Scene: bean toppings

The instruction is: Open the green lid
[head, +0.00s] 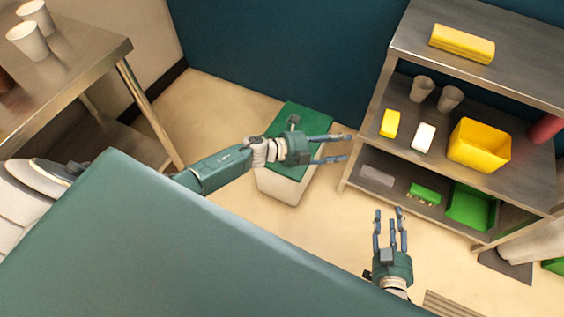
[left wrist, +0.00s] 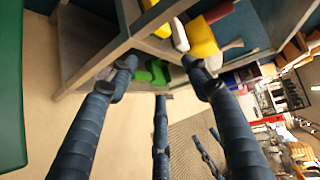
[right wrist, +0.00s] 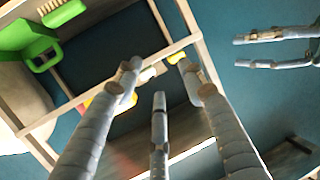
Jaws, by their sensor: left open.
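A white bin (head: 284,187) with a green lid (head: 309,113) stands on the floor near the dark teal wall. The lid looks shut on the bin. My left gripper (head: 344,148) is open and empty; it appears above the bin and covers part of the lid, with its fingers pointing right past the bin's edge. I cannot tell whether it touches the lid. A green surface at the left edge of the left wrist view (left wrist: 12,90) looks like the lid. My right gripper (head: 390,212) is open and empty, right of and nearer than the bin, fingers pointing up toward the shelf.
A metal shelf unit (head: 376,150) stands right of the bin, holding a yellow bin (head: 479,145), cups and a green container (head: 471,207). A metal table (head: 60,75) with white cups is at the left. Floor between table and bin is clear.

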